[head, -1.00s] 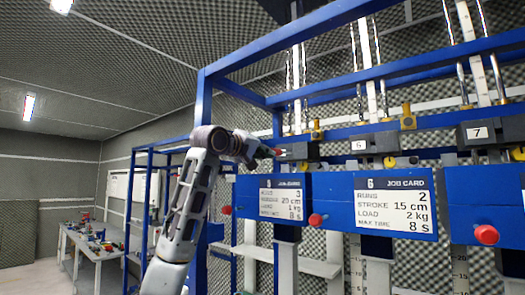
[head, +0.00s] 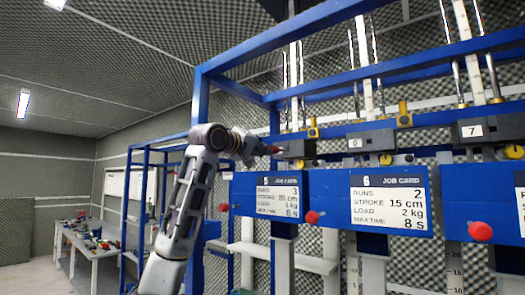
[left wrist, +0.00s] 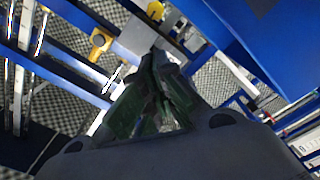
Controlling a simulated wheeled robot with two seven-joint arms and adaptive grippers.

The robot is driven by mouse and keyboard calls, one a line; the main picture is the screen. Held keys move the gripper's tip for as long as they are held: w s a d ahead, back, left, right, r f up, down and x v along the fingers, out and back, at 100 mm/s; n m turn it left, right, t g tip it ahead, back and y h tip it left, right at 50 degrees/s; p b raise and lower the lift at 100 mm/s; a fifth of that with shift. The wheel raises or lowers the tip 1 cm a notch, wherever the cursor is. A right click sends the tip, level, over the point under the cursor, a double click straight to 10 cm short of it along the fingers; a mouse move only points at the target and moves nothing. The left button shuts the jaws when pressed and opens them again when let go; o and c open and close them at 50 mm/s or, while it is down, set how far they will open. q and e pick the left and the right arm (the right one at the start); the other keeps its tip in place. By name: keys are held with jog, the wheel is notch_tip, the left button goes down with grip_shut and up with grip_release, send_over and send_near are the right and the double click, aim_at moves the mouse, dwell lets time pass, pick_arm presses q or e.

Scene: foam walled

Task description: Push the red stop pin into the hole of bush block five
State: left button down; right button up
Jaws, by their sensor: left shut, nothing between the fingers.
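My left gripper (head: 262,149) is at the left end of the dark bush block five (head: 297,149), above the card marked 5. It is shut, with nothing seen between its fingers. The red end of the stop pin (head: 275,149) shows between the fingertips and the block; how deep it sits in the hole cannot be told. In the left wrist view the shut fingers (left wrist: 155,95) point at a grey block (left wrist: 140,36). The pin cannot be made out there. My right gripper is not in view.
Blocks six (head: 371,143) and seven (head: 478,132) stand to the right, with rods above. Red knobs (head: 311,217) stick out beside the job cards (head: 390,203). Blue frame posts (head: 202,105) stand close to my arm. A cluttered bench (head: 95,250) is at far left.

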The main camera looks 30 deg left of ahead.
aim_at(281, 150)
pick_arm(q)
jog(key=shift+w+d+f, duration=0.1)
jog(key=shift+w+d, duration=0.05)
jog(key=shift+w, duration=1.1)
dwell(1.0)
jog(key=shift+w, duration=0.5)
jog(key=shift+w+d, duration=0.1)
jog(key=shift+w, duration=1.3)
dwell(1.1)
jog(key=shift+s, duration=0.15)
jog(key=shift+s+b, duration=0.9)
jog(key=shift+s, duration=0.45)
